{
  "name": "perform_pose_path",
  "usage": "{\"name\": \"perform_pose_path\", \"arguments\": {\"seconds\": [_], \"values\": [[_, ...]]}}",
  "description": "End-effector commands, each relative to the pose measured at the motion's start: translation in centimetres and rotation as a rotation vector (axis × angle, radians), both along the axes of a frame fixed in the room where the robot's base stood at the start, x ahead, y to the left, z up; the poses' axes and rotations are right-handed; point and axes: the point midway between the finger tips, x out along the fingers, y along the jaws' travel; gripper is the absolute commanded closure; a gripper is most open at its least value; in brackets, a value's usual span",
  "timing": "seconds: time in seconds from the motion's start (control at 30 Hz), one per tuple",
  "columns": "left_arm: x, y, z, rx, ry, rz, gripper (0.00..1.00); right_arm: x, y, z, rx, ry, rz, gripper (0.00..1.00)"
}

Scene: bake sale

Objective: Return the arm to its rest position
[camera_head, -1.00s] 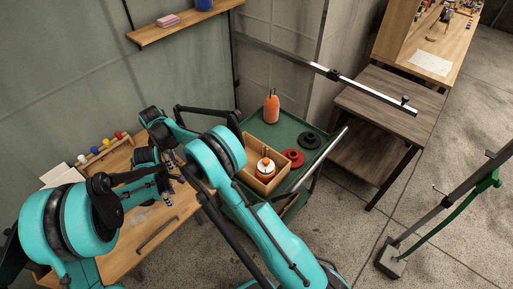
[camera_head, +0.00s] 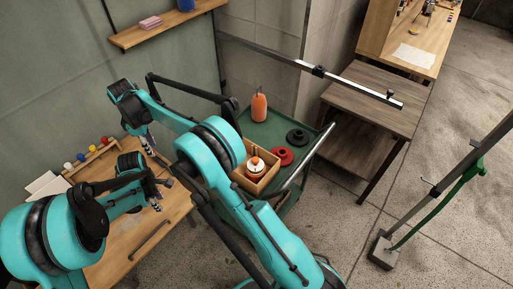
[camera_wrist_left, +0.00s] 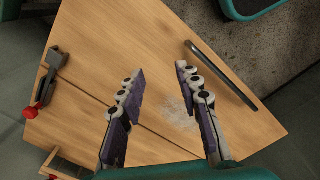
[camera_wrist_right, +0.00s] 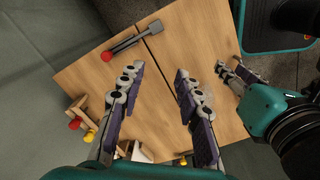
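My left gripper (camera_head: 160,194) hangs over the wooden workbench (camera_head: 124,236). In the left wrist view its fingers (camera_wrist_left: 164,74) are apart, with only bare bench top between them. My right gripper (camera_head: 150,146) is above and behind it in the head view, also over the bench. In the right wrist view its fingers (camera_wrist_right: 159,70) are open and empty. The left gripper shows at the right side of that view. Both arms are bent, and the right arm hides part of the bench and the trolley.
A rack with coloured knobs (camera_head: 92,156) stands at the bench's back. A dark tool with a red end (camera_wrist_right: 131,40) lies on the bench. A green trolley (camera_head: 262,129) holds an orange bottle (camera_head: 259,105), discs and a wooden box (camera_head: 240,181). A brown table (camera_head: 374,99) stands to the right.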

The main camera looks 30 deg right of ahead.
Motion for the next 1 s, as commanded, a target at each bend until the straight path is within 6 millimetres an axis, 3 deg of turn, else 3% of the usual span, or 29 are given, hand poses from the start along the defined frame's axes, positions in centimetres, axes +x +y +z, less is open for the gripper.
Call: {"name": "perform_pose_path", "arguments": {"seconds": [0.4,0.53,0.67,0.77,1.0], "values": [[0.0,0.0,0.0,0.0,0.0,0.0,0.66,0.0,0.0,0.0,0.0,0.0,0.0,0.66],[-0.2,0.5,1.2,-0.002,-0.014,-0.027,0.66,-0.6,-0.5,1.1,0.004,-0.012,-0.028,0.66],[-0.9,2.0,4.9,-0.005,-0.06,-0.118,0.66,-2.6,-2.1,4.3,0.021,-0.058,-0.119,0.66],[-2.2,3.6,8.6,0.001,-0.113,-0.226,0.66,-5.2,-3.8,7.3,0.045,-0.109,-0.227,0.66],[-6.6,7.7,15.9,0.051,-0.251,-0.497,0.66,-13.2,-7.8,12.3,0.117,-0.232,-0.492,0.66]]}}
